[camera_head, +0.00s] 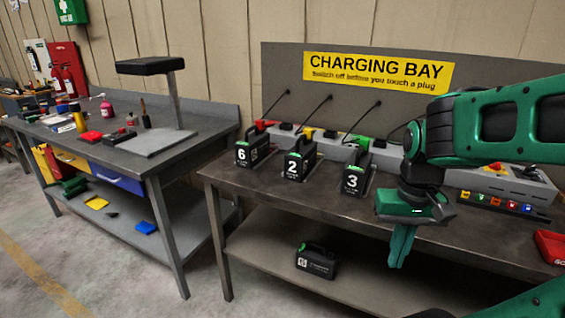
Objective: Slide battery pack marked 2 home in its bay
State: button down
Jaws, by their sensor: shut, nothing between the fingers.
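The battery pack marked 2 (296,163) is a black box with a white 2 and a handle on top. It stands upright on the charging bench, between the pack marked 6 (249,152) on its left and the pack marked 3 (354,177) on its right. A bay rail shows beside it, but its back end is hidden, so I cannot tell how deep it sits. My gripper (399,247) is green, shut and empty, pointing down in front of the bench, right of pack 3 and apart from all packs.
A charger row with cables and coloured plugs runs behind the packs. A red tray (549,246) is at the right edge. A second workbench (150,145) stands left. Bare metal benchtop (310,205) lies in front of the packs.

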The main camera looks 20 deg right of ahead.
aim_at(300, 160)
jog(key=u, duration=0.05)
jog(key=i, duration=0.95)
jog(key=z, duration=0.55)
